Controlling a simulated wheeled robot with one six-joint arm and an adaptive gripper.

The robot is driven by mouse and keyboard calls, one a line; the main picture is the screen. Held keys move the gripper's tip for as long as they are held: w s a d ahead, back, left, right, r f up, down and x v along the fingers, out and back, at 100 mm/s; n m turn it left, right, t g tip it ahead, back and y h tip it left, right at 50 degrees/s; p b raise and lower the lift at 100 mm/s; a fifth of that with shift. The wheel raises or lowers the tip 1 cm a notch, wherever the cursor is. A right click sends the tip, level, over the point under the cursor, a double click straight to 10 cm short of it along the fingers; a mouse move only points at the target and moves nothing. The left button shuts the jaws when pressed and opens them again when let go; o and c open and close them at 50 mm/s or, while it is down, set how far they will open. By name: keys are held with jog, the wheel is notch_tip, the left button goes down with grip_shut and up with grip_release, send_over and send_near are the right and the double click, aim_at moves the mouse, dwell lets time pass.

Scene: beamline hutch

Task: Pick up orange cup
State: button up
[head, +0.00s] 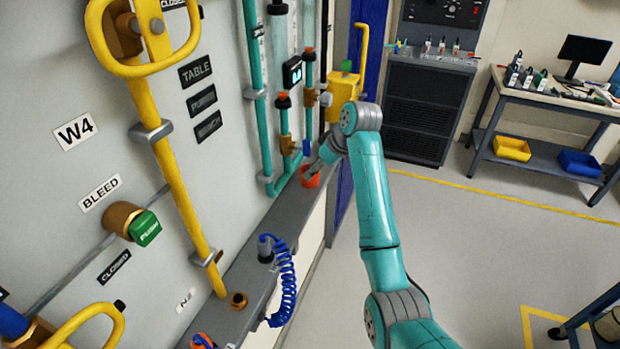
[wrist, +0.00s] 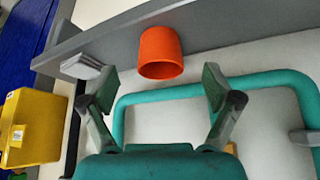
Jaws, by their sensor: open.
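The orange cup (head: 311,179) stands on the grey ledge (head: 262,222) along the wall panel in the head view, partly hidden by my gripper (head: 318,166). In the wrist view the orange cup (wrist: 161,53) sits on the ledge, ahead of and between my two fingertips. My gripper (wrist: 160,88) is open and empty there. The fingers are spread wider than the cup, and I see no contact between them and it. In the head view the fingers are small and their exact distance from the cup is hard to tell.
Teal pipes (head: 265,110) run down the panel beside the cup. A yellow box (head: 343,88) is close to my wrist. A blue coiled hose (head: 285,285) hangs from the ledge's nearer part. A small grey-white block (wrist: 82,66) lies left of the cup. Open floor lies right.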

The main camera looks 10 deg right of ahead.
jog(key=shift+w+a, duration=0.25)
jog(key=shift+w, duration=0.15)
jog(key=shift+w+x, duration=0.2)
jog(key=shift+x, duration=2.4)
jog(key=shift+a+r, duration=0.1)
jog(key=c, duration=1.2)
